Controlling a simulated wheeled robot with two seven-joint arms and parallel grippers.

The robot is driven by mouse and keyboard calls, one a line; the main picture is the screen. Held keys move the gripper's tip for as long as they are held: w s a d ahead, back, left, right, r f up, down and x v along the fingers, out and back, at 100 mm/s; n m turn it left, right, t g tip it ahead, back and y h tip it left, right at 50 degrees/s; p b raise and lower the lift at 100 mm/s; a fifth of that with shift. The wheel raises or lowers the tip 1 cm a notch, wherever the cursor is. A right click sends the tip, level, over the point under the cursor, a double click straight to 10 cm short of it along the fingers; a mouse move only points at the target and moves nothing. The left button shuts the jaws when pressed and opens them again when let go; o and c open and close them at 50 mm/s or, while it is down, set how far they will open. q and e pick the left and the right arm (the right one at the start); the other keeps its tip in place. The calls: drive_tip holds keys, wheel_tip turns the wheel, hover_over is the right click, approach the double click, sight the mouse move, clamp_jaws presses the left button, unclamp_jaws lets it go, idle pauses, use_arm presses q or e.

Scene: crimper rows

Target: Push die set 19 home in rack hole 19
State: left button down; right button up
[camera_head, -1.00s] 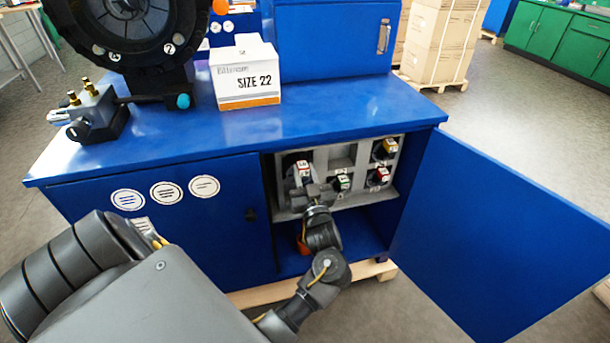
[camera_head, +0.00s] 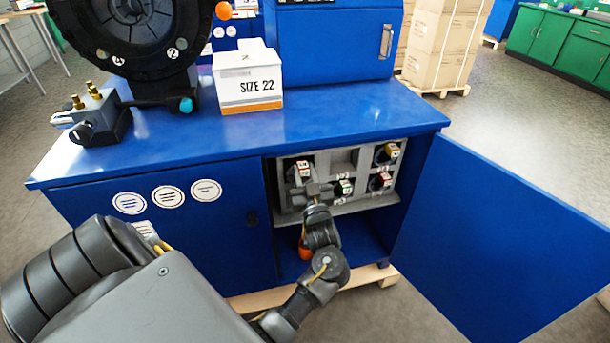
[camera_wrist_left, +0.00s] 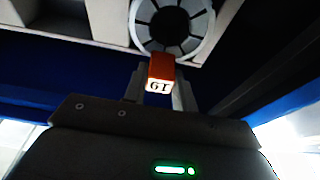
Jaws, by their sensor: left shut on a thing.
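Die set 19 (camera_wrist_left: 165,30) shows in the left wrist view as dark segments within a pale ring at the rack. Its red tab (camera_wrist_left: 161,67) carries a white label, upside down there. My left gripper (camera_wrist_left: 160,88) is shut on this tab, one finger on each side. In the head view, my left gripper (camera_head: 309,192) is at the left part of the grey rack (camera_head: 346,160), inside the open cabinet. A red-and-white tag (camera_head: 303,167) shows just above it. The gripper partly hides the die set and hole; I cannot tell how deep it sits. My right gripper is out of view.
Other die sets sit to the right: a green-tagged one (camera_head: 343,187), a red-tagged one (camera_head: 380,181) and a yellow-tagged one (camera_head: 387,152). The open blue door (camera_head: 500,235) stands at the right. The blue worktop (camera_head: 330,115) overhangs the rack; a SIZE 22 box (camera_head: 247,88) is on it.

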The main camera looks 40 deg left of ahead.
use_arm(q)
drive_tip(key=shift+x, duration=0.95)
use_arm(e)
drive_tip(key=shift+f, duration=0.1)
use_arm(q)
drive_tip(key=c, duration=1)
unclamp_jaws()
drive_tip(key=shift+s+d, duration=0.1)
drive_tip(key=shift+c, duration=0.2)
drive_tip(key=shift+f, duration=0.35)
drive_tip(key=shift+r, duration=0.1)
drive_tip(key=shift+s+d, duration=0.1)
drive_tip(key=v, duration=0.7)
drive_tip(key=shift+d, duration=0.1)
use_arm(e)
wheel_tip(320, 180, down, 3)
